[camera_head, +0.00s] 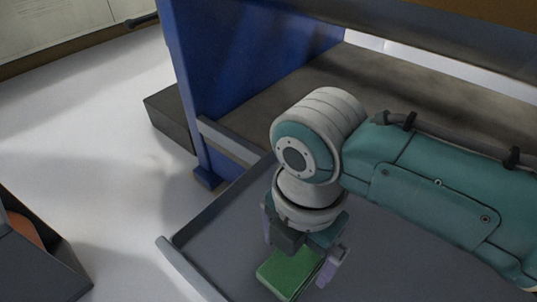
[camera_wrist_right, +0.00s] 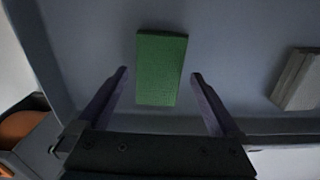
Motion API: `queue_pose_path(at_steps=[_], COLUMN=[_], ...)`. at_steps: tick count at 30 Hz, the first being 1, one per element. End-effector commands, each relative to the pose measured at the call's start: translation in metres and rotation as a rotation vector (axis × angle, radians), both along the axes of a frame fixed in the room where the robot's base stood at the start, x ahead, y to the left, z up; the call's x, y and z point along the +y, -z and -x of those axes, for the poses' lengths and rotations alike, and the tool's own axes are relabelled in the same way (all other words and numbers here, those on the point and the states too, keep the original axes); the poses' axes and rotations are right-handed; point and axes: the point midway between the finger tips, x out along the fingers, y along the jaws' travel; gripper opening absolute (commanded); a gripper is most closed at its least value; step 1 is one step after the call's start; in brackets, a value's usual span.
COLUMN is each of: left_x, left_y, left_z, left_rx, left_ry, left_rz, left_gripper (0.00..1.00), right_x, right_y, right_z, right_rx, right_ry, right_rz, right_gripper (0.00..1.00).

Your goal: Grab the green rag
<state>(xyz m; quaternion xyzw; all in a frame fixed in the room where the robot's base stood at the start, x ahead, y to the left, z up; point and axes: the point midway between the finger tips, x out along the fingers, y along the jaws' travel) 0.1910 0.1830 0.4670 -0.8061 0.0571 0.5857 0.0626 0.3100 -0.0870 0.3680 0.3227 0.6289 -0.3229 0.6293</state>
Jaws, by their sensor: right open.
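The green rag (camera_head: 290,272) is a flat, folded-looking green block lying on the floor of a grey tray or drawer (camera_head: 372,262). In the right wrist view the rag (camera_wrist_right: 161,68) lies just beyond the fingertips, centred between them. My right gripper (camera_head: 300,254) is above the rag, pointing down, and hides part of it in the head view. In the right wrist view the right gripper (camera_wrist_right: 160,75) is open, with nothing between its fingers that I can see held. My left gripper is not in view.
The tray has a raised rim (camera_head: 190,270) at the left. A pale grey block (camera_wrist_right: 298,79) lies in it at the right of the wrist view. A blue upright panel (camera_head: 240,75) stands behind. An orange object (camera_wrist_right: 18,127) sits in a dark container at the lower left.

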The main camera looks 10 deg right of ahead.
Motion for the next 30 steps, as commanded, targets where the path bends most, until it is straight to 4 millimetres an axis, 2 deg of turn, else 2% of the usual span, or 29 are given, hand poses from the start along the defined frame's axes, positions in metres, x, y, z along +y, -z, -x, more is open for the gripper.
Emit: queue_pose_path(at_steps=[1,3,11,30], left_x=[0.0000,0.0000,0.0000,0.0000], left_y=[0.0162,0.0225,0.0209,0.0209], left_z=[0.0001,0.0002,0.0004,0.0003], left_rx=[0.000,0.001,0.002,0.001], left_ry=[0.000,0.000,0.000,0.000], left_rz=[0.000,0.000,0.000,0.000], left_gripper=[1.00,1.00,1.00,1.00], right_x=[0.0000,0.0001,-0.0001,-0.0004], right_y=[0.0167,0.0241,0.0233,0.0234], right_z=[-0.0001,0.0000,-0.0001,0.0000], right_rx=[0.001,0.001,-0.001,0.000], right_ry=[0.001,0.001,0.001,0.001], right_rz=[-0.001,-0.001,-0.001,0.000], right_gripper=[1.00,1.00,1.00,0.29])
